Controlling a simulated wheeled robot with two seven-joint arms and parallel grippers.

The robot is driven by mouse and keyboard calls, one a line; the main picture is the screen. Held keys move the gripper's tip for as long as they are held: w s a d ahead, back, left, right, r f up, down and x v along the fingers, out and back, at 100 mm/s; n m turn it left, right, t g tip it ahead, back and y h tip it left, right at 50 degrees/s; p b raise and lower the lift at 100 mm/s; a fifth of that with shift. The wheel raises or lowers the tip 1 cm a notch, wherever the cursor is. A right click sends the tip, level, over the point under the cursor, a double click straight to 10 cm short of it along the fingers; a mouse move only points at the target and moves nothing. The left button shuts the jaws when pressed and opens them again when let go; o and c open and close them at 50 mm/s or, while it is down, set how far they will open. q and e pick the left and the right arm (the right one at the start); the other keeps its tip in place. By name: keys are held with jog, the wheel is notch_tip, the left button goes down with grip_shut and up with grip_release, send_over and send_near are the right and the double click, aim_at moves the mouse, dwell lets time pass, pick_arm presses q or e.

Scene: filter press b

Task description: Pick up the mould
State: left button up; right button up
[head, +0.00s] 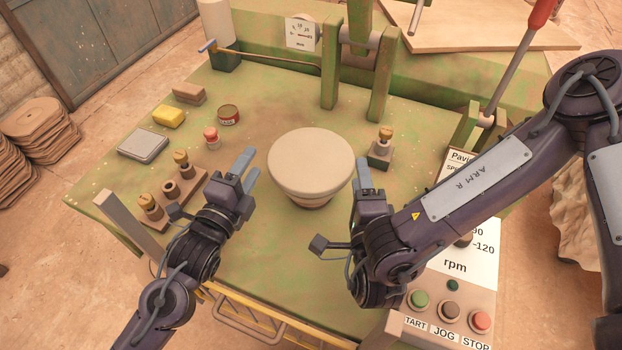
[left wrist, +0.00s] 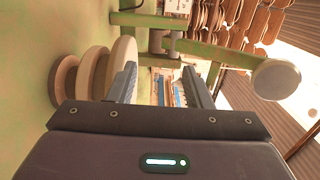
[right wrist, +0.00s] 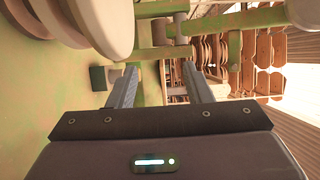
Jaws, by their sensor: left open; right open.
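The mould appears to be the pale round, wide-topped body (head: 310,160) standing upright mid-table, its underside narrower. In the left wrist view, a stack of round pale discs (left wrist: 122,62), likely the same body, is at left. In the right wrist view its pale rounded side (right wrist: 104,22) is at upper left. My left gripper (head: 249,168) is open and empty, just left of the mould, with a gap. My right gripper (head: 368,180) is open and empty, close to the mould's right side; whether it touches is unclear.
At left are a yellow sponge (head: 169,116), a grey flat box (head: 143,144), a tin (head: 229,115), a pink-topped jar (head: 211,137) and knobbed blocks (head: 181,160). Another knobbed block (head: 381,150) stands at right. Green uprights (head: 330,75) rise behind. A button panel (head: 449,308) is front right.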

aim_at(352, 168)
pick_arm(q)
notch_tip(352, 168, down, 6)
jog(key=b, duration=0.3)
jog(key=shift+r, duration=0.1)
pick_arm(e)
notch_tip(352, 168, down, 6)
jog(key=shift+r, duration=0.1)
pick_arm(q)
jog(key=shift+x, duration=3.95)
pick_arm(e)
jog(key=shift+w+a, duration=0.15)
jog(key=shift+w, duration=3.8)
pick_arm(q)
grip_shut()
pick_arm(e)
grip_shut()
pick_arm(q)
jog(key=shift+r, duration=0.1)
pick_arm(e)
jog(key=shift+r, duration=0.1)
